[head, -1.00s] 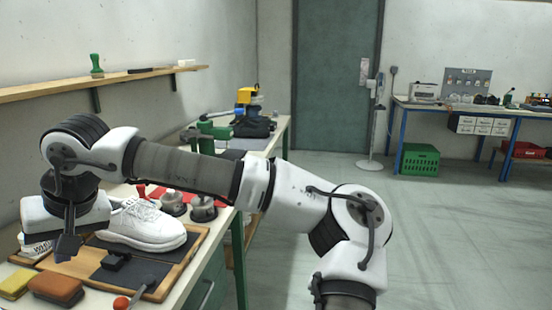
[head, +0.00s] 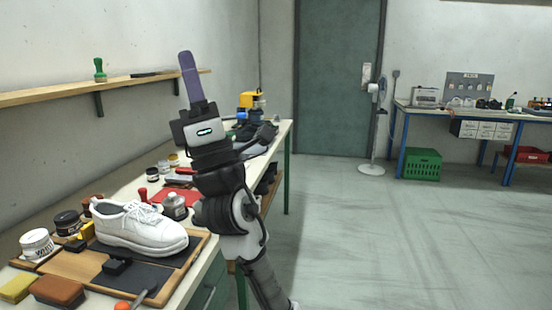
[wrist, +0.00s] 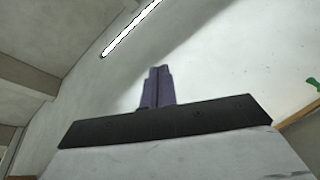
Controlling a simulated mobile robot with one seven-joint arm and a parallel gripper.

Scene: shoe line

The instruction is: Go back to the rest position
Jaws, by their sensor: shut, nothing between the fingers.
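My gripper (head: 190,76) points upward above the workbench in the head view, with its purple fingers together and nothing between them. The fingers also show in the wrist view (wrist: 158,86), pressed together against the wall and ceiling. My arm stands folded upright along the bench's right edge, and the gripper is well above and to the right of the white shoe (head: 140,228). The shoe sits on a wooden board with dark mats (head: 75,265), apart from my arm.
Jars, including a white one (head: 37,245), sponges (head: 57,290) and a black block (head: 116,266) lie around the shoe. A wall shelf (head: 60,92) runs behind the gripper. The floor to the right is clear, with a fan (head: 373,130) and green crate (head: 422,164) further back.

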